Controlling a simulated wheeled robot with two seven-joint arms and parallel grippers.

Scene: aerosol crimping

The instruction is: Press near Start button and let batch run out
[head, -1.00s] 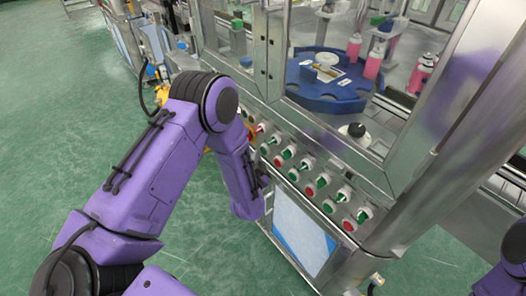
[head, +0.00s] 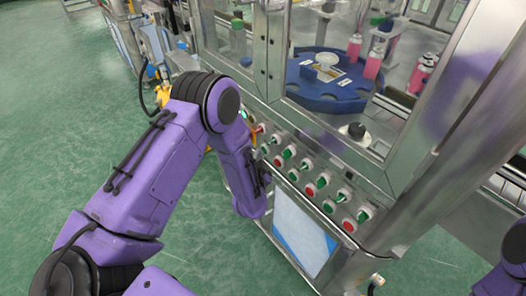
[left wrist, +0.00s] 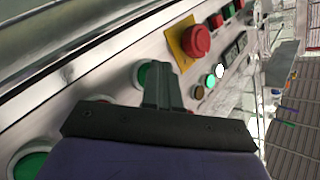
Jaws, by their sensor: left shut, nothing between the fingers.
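A sloped control panel (head: 330,176) on the machine's front carries rows of green and red buttons. In the left wrist view my left gripper (left wrist: 160,72) is shut and empty. Its fingertips are over the panel, overlapping the right edge of a green button (left wrist: 143,75); I cannot tell whether they touch it. Another green button (left wrist: 30,162) shows at the lower left. Which one is the near Start button is not readable. In the head view my purple left arm hides most of the gripper and part of the panel. My right gripper is out of view.
A red mushroom button (left wrist: 196,41) on a yellow plate sits just beyond the fingertips, near small lit buttons (left wrist: 220,70). A blue turntable (head: 330,82) and pink cans (head: 373,66) stand behind the machine's frame.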

